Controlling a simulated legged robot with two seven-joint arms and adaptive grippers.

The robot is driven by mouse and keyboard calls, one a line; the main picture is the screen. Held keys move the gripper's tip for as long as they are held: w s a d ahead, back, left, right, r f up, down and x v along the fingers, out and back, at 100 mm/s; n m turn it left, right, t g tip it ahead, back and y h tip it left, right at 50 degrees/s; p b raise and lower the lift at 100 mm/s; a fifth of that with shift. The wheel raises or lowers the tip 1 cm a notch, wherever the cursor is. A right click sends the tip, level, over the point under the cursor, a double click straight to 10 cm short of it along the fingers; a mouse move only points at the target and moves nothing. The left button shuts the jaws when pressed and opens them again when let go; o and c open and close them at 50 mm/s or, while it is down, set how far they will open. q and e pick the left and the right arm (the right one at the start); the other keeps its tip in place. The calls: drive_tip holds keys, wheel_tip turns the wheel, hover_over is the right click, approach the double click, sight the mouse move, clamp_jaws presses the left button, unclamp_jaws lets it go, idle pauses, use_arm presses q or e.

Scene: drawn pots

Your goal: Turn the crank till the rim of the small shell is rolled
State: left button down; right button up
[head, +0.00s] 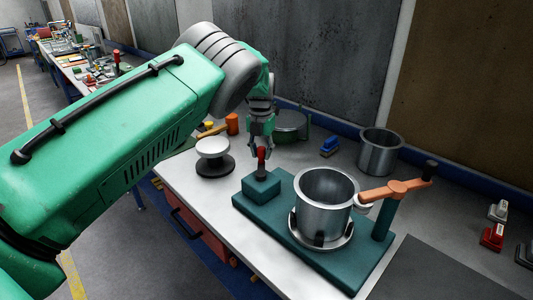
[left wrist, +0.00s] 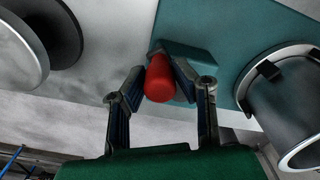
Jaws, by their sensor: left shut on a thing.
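A grey metal shell (head: 325,198) stands upright, open end up, in a ring holder on the green base plate (head: 350,274). An orange crank arm (head: 395,188) with a black knob (head: 430,168) sits on a green post to the right of the shell. A red handle (head: 261,162) stands on a green block at the plate's left end. My left gripper (head: 261,148) is shut on this handle; in the left wrist view its fingers flank the red handle (left wrist: 160,80). The crank is away from my gripper. The right gripper is not in view.
Another grey metal shell (head: 380,152) stands behind the plate at the right. A white-topped spool (head: 213,156) stands to the left. A blue item (head: 329,146) and an orange cylinder (head: 232,123) lie farther back. A red item (head: 492,236) is at the far right.

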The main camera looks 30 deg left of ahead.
use_arm(q)
drive_tip(key=shift+s+a+n, duration=0.15)
drive_tip(key=shift+a+n, duration=0.1)
drive_tip(key=shift+n, duration=0.35)
drive_tip(key=shift+s+a+n, duration=0.15)
drive_tip(key=shift+a+n, duration=0.05)
drive_tip(key=shift+n, duration=0.4)
drive_tip(key=c, duration=1.3)
unclamp_jaws()
wheel_tip(320, 180, up, 12)
drive_tip(key=shift+f, duration=0.15)
